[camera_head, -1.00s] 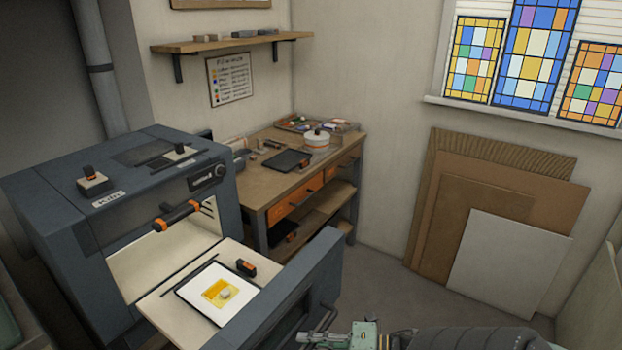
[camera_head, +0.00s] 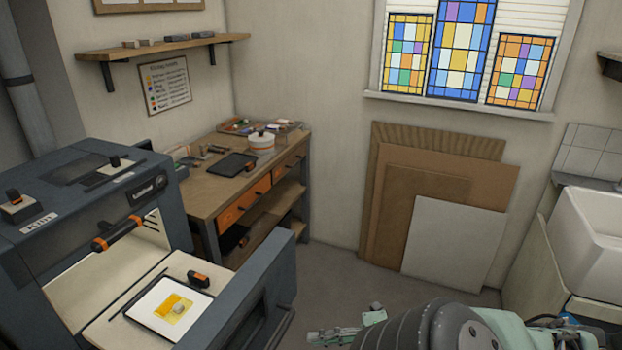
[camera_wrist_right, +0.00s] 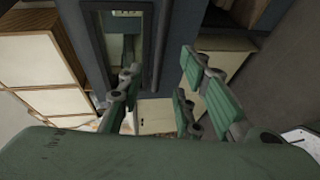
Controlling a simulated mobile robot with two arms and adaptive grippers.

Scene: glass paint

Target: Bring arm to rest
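My right arm (camera_head: 440,325) reaches in along the bottom of the head view from the right. Its green gripper (camera_head: 335,333) is low in the picture, right of the kiln's open door and well apart from the glass work. In the right wrist view the gripper's green fingers (camera_wrist_right: 160,78) are spread with nothing between them. My left gripper and arm are not in view.
The dark kiln (camera_head: 90,215) stands open at left; a white sheet (camera_head: 168,308) with yellow glass lies on its pale slab. A workbench (camera_head: 205,192) stands behind. Boards (camera_head: 455,245) lean on the back wall. A white sink (camera_head: 600,240) is at right.

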